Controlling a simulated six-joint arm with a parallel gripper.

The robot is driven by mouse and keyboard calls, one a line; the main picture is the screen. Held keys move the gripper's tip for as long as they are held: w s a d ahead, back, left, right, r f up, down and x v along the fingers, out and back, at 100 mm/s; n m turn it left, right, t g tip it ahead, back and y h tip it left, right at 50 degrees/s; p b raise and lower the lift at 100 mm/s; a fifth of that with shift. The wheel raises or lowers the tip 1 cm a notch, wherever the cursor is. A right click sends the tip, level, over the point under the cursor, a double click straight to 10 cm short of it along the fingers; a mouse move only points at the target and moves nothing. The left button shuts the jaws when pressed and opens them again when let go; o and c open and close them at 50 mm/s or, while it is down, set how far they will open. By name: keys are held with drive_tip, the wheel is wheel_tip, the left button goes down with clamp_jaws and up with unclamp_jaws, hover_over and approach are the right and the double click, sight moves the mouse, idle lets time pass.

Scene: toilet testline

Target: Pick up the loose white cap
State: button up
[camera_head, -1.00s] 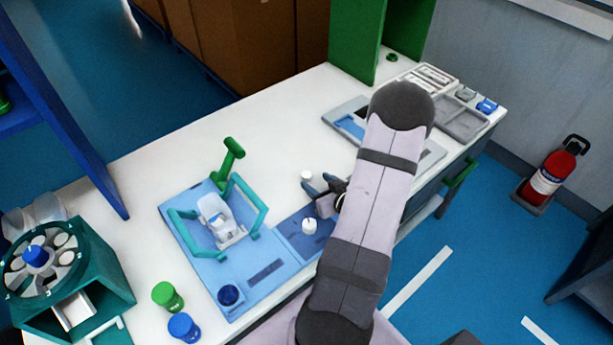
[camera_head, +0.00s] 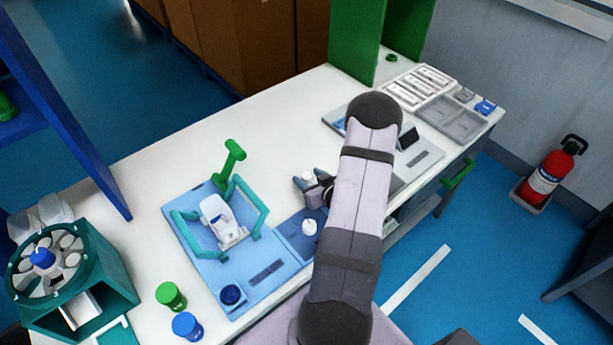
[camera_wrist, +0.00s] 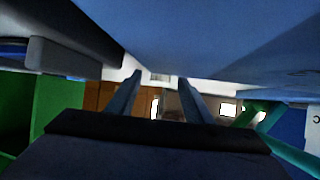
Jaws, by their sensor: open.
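A small loose white cap (camera_head: 308,177) is on the white table just behind the blue fixture board. My gripper (camera_head: 309,179) is low at the table, its dark fingers open on either side of this cap. I cannot tell whether a finger touches it. Another white cap-like piece (camera_head: 309,228) sits on the darker blue part of the board, nearer the camera and apart from the fingers. In the wrist view, the two fingers of my gripper (camera_wrist: 158,82) are spread apart; the cap is not clearly made out there.
The blue fixture board (camera_head: 205,268) with teal handles and a green upright clamp (camera_head: 233,155) stands left of my gripper. Green (camera_head: 170,296) and blue (camera_head: 187,327) jars stand at the front left. Trays (camera_head: 452,118) lie back right. The table behind the cap is clear.

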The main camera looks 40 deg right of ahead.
drive_tip(key=c, duration=1.1)
drive_tip(key=shift+r, duration=0.15)
drive_tip(key=shift+r+b, duration=0.45)
drive_tip(key=shift+r, duration=4.4)
